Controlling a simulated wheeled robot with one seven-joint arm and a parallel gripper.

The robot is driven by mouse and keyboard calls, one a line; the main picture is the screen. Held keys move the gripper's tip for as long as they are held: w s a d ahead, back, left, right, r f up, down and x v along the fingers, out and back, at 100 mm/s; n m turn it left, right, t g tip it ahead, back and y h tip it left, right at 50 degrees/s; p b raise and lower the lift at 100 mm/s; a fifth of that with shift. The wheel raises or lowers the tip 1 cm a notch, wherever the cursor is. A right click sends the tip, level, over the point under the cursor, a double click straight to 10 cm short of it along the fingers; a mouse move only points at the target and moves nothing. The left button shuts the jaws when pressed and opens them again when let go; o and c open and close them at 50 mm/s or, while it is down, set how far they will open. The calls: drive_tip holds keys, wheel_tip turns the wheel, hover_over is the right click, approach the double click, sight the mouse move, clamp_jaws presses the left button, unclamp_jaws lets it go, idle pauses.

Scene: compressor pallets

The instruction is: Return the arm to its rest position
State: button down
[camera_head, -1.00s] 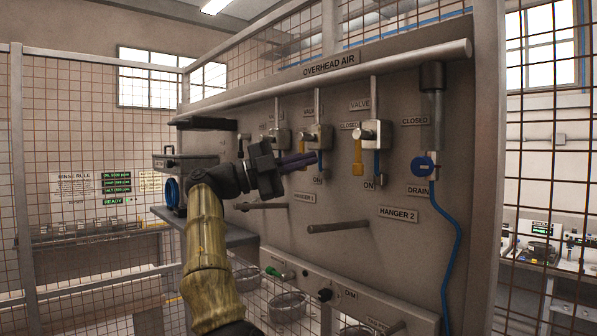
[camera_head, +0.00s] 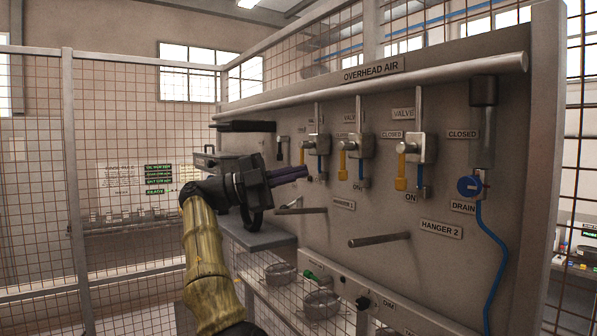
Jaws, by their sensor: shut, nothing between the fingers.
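My gripper (camera_head: 306,173) is at the end of my yellow-brown arm, left of the middle of the picture. Its dark purple fingers are together and point right, towards the grey panel (camera_head: 440,275). Nothing shows between them. The fingertips appear in front of the lower part of the valves; whether they touch the panel I cannot tell. The arm is bent at the wrist and rises from the bottom of the picture.
Several valves with yellow and blue handles, such as the right one (camera_head: 416,150), line the panel. Pegs (camera_head: 380,240) stick out below. A grey shelf (camera_head: 258,237) lies behind the wrist. A blue drain hose (camera_head: 490,255) hangs right. Mesh fencing (camera_head: 130,130) stands left.

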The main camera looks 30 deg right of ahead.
drive_tip(key=w+d+f+n+t+y, duration=0.2)
drive_tip(key=d+f+n+t+y, duration=0.45)
drive_tip(key=d+f+n, duration=0.9)
drive_tip(key=a+f+n+t+y, duration=0.2)
drive_tip(key=a+f+n+t, duration=0.3)
drive_tip(key=f, duration=0.6)
drive_tip(key=s+a+f+n+t+y, duration=0.1)
drive_tip(key=s+a+f+n+y, duration=0.2)
drive_tip(key=a+f+n, duration=0.35)
drive_tip(key=s+a+f+n+y, duration=0.2)
drive_tip(key=a+f+n+y, duration=0.1)
drive_tip(key=a+f, duration=0.7)
drive_tip(key=s+a+f+n+y, duration=0.2)
drive_tip(key=s+a+f+n, duration=0.1)
drive_tip(key=s+a, duration=0.4)
drive_tip(key=s+a+f+n+y, duration=0.1)
drive_tip(key=s+a+f+n, duration=0.3)
drive_tip(key=s+a, duration=0.3)
drive_tip(key=shift+s+a+f+y, duration=0.25)
drive_tip(key=shift+s+f+y, duration=0.1)
drive_tip(key=shift+s+f, duration=0.4)
drive_tip(key=shift+w+f+t, duration=0.1)
drive_tip(key=shift+t, duration=0.15)
